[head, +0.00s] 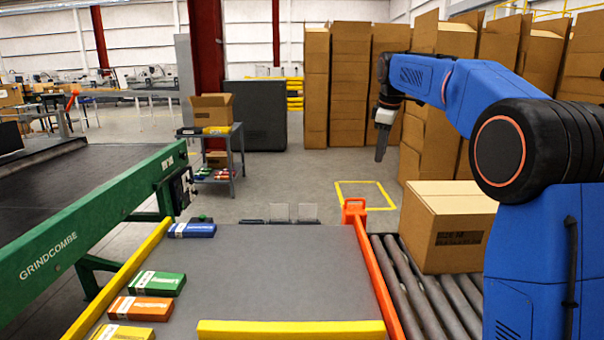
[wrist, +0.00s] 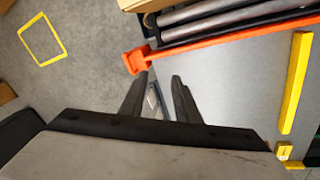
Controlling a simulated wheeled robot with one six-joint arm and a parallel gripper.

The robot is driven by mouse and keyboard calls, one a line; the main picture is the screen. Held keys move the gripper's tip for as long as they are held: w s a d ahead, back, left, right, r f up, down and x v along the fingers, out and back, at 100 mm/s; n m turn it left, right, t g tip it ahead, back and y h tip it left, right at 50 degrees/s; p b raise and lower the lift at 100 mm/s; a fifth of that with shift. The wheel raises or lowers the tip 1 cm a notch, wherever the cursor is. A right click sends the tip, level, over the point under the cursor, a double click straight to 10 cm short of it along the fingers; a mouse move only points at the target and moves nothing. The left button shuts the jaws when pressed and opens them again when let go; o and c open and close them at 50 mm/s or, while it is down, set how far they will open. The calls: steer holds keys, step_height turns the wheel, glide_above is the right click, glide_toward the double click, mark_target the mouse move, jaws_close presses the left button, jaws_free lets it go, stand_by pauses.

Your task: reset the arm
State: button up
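My blue arm (head: 440,85) is raised at the right in the head view. My gripper (head: 381,155) hangs from its end, pointing down, beyond the far right corner of the grey table (head: 290,270). In the wrist view my gripper (wrist: 159,77) has its two dark fingers apart, with nothing held between them. The table's far edge and small clear plates show behind the gap.
Blue (head: 192,230), green (head: 157,284), orange (head: 140,308) and yellow (head: 122,332) cartons lie along the table's left side. An orange rail (head: 375,270) edges its right. A brown box (head: 450,225) sits on rollers (head: 420,300). A green conveyor (head: 90,225) stands left.

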steer(key=s+d+f+m, duration=0.1)
steer(key=s+m, duration=0.1)
steer(key=s, duration=0.7)
steer(key=s+d+f+m+t, duration=0.1)
steer(key=s+f+m, duration=0.1)
steer(key=s, duration=0.8)
steer(key=s+d+f+m, duration=0.1)
steer(key=s+m, duration=0.2)
steer(key=s, duration=0.6)
steer(key=s+f+m, duration=0.3)
steer(key=s+f, duration=0.6)
steer(key=s, duration=0.3)
steer(key=s+f+m, duration=0.2)
steer(key=s+f, duration=0.7)
steer(key=s, duration=0.3)
steer(key=shift+d+f+m+t, duration=0.35)
steer(key=shift+d+m+t, duration=0.05)
